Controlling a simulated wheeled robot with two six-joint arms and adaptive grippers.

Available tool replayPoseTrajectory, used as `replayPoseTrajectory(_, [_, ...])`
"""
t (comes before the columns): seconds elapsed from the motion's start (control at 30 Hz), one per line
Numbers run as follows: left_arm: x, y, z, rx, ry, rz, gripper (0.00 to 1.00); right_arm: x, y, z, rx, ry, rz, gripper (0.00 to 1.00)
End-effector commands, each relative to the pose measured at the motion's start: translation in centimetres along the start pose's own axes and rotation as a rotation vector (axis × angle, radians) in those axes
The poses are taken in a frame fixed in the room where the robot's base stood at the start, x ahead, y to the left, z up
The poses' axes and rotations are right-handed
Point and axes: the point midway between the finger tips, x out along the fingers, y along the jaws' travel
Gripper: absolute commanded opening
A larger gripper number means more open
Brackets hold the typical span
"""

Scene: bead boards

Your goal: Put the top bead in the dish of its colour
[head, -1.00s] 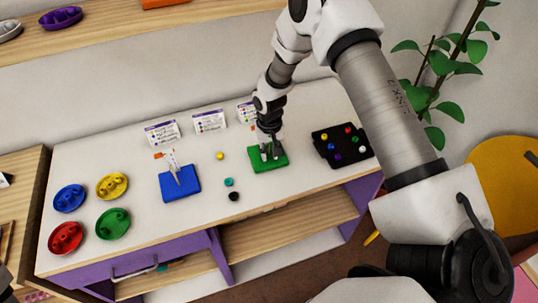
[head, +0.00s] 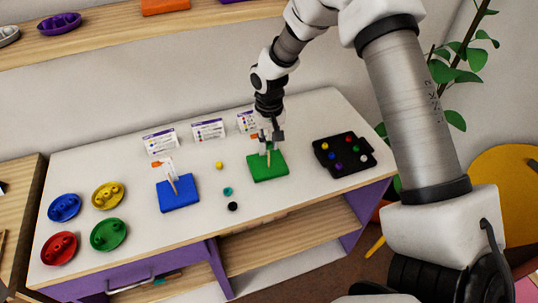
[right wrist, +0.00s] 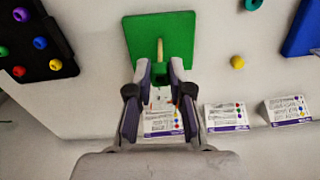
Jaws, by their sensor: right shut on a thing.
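My right gripper (head: 268,138) is just above the green board (head: 280,170), over its thin wooden peg (head: 268,160). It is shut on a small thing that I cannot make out. In the right wrist view, its two fingers (right wrist: 161,66) flank the line of the peg (right wrist: 160,45) on the green board (right wrist: 138,35). No bead shows clearly on that peg. At the left of the table are the blue dish (head: 65,207), yellow dish (head: 108,195), red dish (head: 59,248) and green dish (head: 108,235). My left gripper is not in view.
A blue board (head: 180,203) with a peg stands left of the green board. Between them lie loose yellow (head: 219,165), teal (head: 227,191) and black (head: 233,206) beads. A black tray (head: 325,157) of coloured beads lies right. Cards (head: 208,129) stand behind.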

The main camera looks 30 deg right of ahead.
Motion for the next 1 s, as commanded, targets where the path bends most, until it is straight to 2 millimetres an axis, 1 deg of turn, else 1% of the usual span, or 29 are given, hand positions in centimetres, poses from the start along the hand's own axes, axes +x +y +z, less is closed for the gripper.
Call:
replayPoseTrajectory(0.1, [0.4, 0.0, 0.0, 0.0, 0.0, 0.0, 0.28, -1.2, 0.0, 0.0, 0.0, 0.002, -0.001, 0.08])
replayPoseTrajectory(0.2, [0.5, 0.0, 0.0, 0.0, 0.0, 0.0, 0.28, -1.7, 0.0, 0.0, 0.0, -0.001, 0.0, 0.08])
replayPoseTrajectory(0.5, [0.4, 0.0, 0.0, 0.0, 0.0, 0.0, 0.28, -1.9, 0.0, 0.0, 0.0, -0.001, 0.0, 0.08])
replayPoseTrajectory(0.8, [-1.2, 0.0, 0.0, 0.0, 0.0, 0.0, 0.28, -3.4, 0.0, 0.0, 0.0, -0.001, 0.0, 0.08])
replayPoseTrajectory(1.0, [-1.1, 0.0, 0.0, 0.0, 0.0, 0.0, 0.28, -3.3, 0.0, 0.0, 0.0, -0.001, 0.0, 0.08])
